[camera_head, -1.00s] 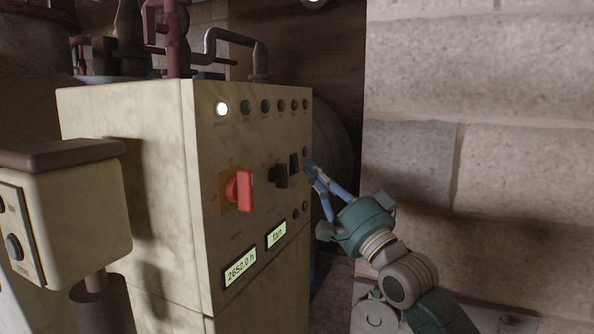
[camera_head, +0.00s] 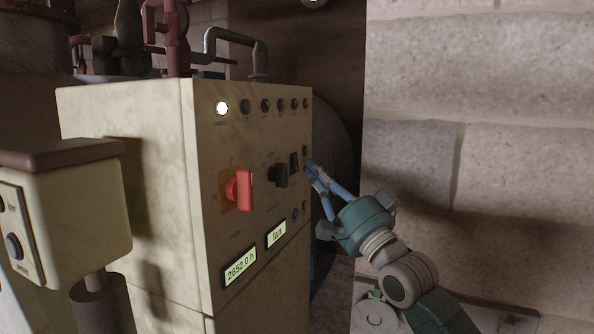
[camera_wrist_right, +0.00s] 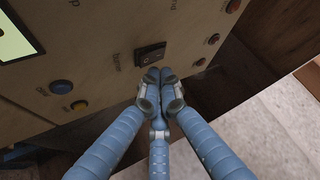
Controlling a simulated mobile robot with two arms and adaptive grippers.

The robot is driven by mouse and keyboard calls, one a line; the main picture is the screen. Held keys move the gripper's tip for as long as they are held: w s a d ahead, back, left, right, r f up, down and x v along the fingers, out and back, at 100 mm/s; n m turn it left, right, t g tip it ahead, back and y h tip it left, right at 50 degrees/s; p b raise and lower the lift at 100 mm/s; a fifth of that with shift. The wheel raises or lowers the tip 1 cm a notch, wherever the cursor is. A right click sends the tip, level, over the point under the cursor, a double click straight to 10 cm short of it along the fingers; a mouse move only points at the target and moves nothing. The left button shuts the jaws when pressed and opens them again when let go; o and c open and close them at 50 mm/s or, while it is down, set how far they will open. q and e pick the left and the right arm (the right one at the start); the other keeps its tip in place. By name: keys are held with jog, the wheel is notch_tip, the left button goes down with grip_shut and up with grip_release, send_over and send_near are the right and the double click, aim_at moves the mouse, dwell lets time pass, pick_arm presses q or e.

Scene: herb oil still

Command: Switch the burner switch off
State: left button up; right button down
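The burner switch is a small black rocker (camera_wrist_right: 151,54) with a label reading like "burner" beside it in the right wrist view. In the head view it is the dark rocker (camera_head: 294,163) on the cabinet's front panel, right of the black knob. My right gripper (camera_wrist_right: 158,76) has its blue fingers together, with nothing between them. Its tips are just below the rocker in the wrist view; whether they touch it I cannot tell. In the head view my right gripper (camera_head: 310,168) is close to the panel, right of the switch. My left gripper is not in view.
The cream cabinet (camera_head: 125,205) also carries a red rotary handle (camera_head: 240,190), a black knob (camera_head: 278,175), a row of lamps with the white one (camera_head: 222,108) lit, and two displays. A blue button (camera_wrist_right: 61,87) is near the gripper. A stone wall (camera_head: 480,130) stands at right.

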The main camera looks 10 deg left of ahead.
jog(key=shift+w+a, duration=0.1)
jog(key=shift+a, duration=0.1)
jog(key=shift+a, duration=0.25)
jog(key=shift+w+a+f, duration=0.1)
jog(key=shift+w+a, duration=0.05)
jog(key=shift+a, duration=0.15)
dwell(0.8)
jog(key=shift+d, duration=0.15)
jog(key=shift+s+d+p, duration=0.25)
jog(key=shift+d+p, duration=0.05)
jog(key=shift+d, duration=0.35)
jog(key=d, duration=0.1)
jog(key=s+d, duration=0.1)
jog(key=d, duration=0.2)
jog(key=shift+s+d+r, duration=0.25)
jog(key=shift+d+r, duration=0.05)
jog(key=shift+r, duration=0.1)
